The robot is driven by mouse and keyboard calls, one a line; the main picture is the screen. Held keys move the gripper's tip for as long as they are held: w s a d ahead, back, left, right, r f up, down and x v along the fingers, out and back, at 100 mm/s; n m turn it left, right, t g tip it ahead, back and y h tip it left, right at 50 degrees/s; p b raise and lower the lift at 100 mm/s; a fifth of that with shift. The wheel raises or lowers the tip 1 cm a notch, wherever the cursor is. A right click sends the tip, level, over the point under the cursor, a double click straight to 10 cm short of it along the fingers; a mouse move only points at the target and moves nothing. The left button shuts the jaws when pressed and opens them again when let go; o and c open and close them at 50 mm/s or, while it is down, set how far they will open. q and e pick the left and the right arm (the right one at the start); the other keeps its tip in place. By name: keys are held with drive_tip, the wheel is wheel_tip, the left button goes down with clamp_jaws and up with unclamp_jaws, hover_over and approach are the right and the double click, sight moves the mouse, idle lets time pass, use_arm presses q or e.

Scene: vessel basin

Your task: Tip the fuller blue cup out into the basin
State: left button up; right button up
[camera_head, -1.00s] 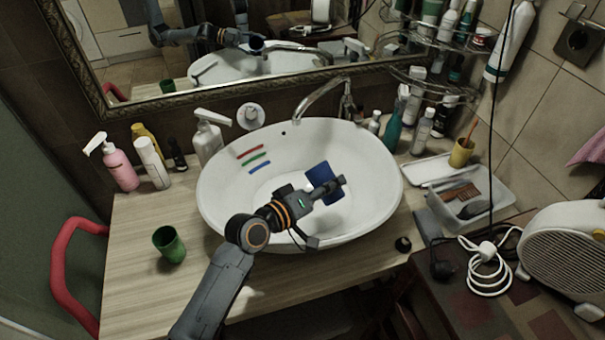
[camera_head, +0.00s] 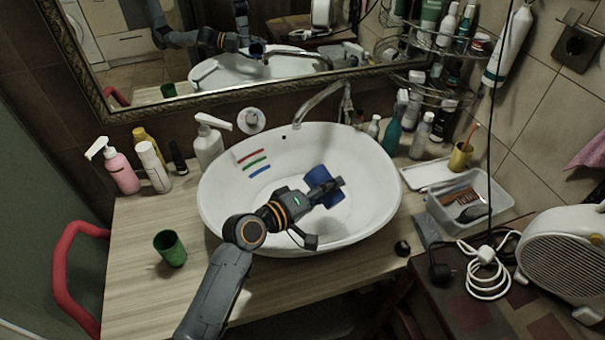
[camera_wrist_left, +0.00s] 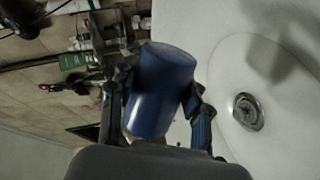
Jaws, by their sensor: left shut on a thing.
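The blue cup (camera_head: 323,181) is held over the white basin (camera_head: 225,197). My left gripper (camera_head: 325,189) is shut on it, seen from above in the head view. In the left wrist view the blue cup (camera_wrist_left: 161,92) sits between the two fingers of my left gripper (camera_wrist_left: 163,112), with the basin (camera_wrist_left: 235,50) and its drain (camera_wrist_left: 247,111) to the right. The cup looks tilted in the head view. Its inside and contents are hidden. No second blue cup shows clearly. My right gripper is not in view.
A green cup (camera_head: 170,248) stands on the wooden counter (camera_head: 130,260) left of the basin. The faucet (camera_head: 322,101) reaches over the basin's back rim. Bottles line the back. A clear tray (camera_head: 470,203) and a white heater (camera_head: 560,255) are at right.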

sight(314, 181)
use_arm(q)
drive_tip(key=shift+r+n, duration=0.25)
drive_tip(key=shift+n, duration=0.05)
drive_tip(key=shift+w+a, duration=0.15)
drive_tip(key=shift+w, duration=0.05)
drive_tip(key=shift+w+a+r+n+p, duration=0.4)
drive_tip(key=shift+w+n, duration=0.1)
drive_tip(key=shift+n, duration=0.1)
drive_tip(key=shift+w+a+r+n+g+h+p, duration=0.15)
drive_tip(key=shift+r+n+g+h+p, duration=0.2)
drive_tip(key=shift+n+p, duration=0.45)
idle(0.7)
drive_tip(key=shift+r+p, duration=0.2)
drive_tip(key=shift+p, duration=0.1)
